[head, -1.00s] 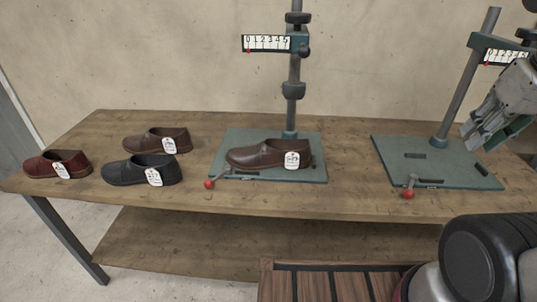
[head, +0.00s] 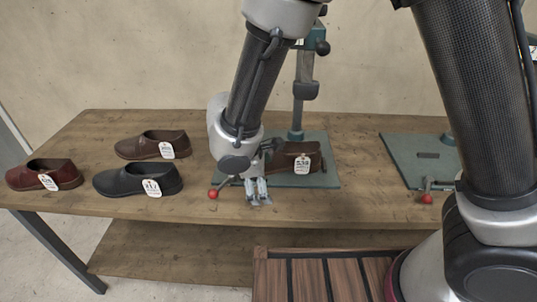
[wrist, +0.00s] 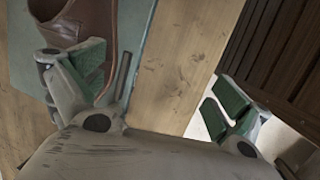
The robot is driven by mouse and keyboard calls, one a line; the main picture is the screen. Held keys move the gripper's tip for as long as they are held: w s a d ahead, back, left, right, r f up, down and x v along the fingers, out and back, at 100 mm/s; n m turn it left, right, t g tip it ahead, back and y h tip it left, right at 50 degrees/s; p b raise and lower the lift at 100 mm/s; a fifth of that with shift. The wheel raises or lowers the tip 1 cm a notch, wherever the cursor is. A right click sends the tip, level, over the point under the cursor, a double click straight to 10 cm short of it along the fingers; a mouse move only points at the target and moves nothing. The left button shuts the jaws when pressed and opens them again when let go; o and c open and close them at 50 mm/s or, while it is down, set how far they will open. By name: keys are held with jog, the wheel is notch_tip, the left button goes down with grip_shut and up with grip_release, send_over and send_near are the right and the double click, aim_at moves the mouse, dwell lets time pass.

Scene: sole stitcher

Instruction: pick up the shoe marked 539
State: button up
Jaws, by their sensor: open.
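A brown shoe (head: 285,157) sits on the left teal machine base (head: 325,180). Its white tag looks like 538 or 539; the last digit is unclear. My gripper (head: 258,192) is in front of that base, pointing down near its front edge, and my arm hides the shoe's left part. In the wrist view the brown shoe (wrist: 88,14) shows at the upper left, beside one finger. My gripper (wrist: 158,88) is open there, with bare table between its fingers, and holds nothing.
A dark red shoe (head: 40,174), a brown shoe (head: 145,146) and a black shoe (head: 130,183) stand on the table's left. A red-knobbed lever (head: 213,194) is beside my gripper. A post (head: 298,100) rises behind the tagged shoe. A slatted wooden surface (head: 335,275) is in front.

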aim_at(274, 153)
jog(key=shift+w+a+r+y, duration=0.2)
jog(key=shift+w+a, duration=0.1)
jog(key=shift+a, duration=0.3)
jog(key=shift+w+a+r+y, duration=0.1)
jog(key=shift+w+a+y, duration=0.15)
jog(key=shift+a, duration=0.3)
jog(key=shift+w, duration=0.25)
jog(key=w+d, duration=0.1)
jog(key=w, duration=0.1)
jog(key=w+d, duration=0.1)
jog(key=w, duration=0.1)
jog(key=w+d, duration=0.1)
jog(key=w, duration=0.1)
jog(key=shift+w+d, duration=0.25)
jog(key=w+d, duration=0.1)
jog(key=w, duration=0.1)
jog(key=w+d, duration=0.1)
jog(key=shift+w, duration=0.35)
jog(key=shift+x, duration=1.45)
jog(key=shift+s+f, duration=0.1)
jog(key=shift+s, duration=0.1)
jog(key=c, duration=1.4)
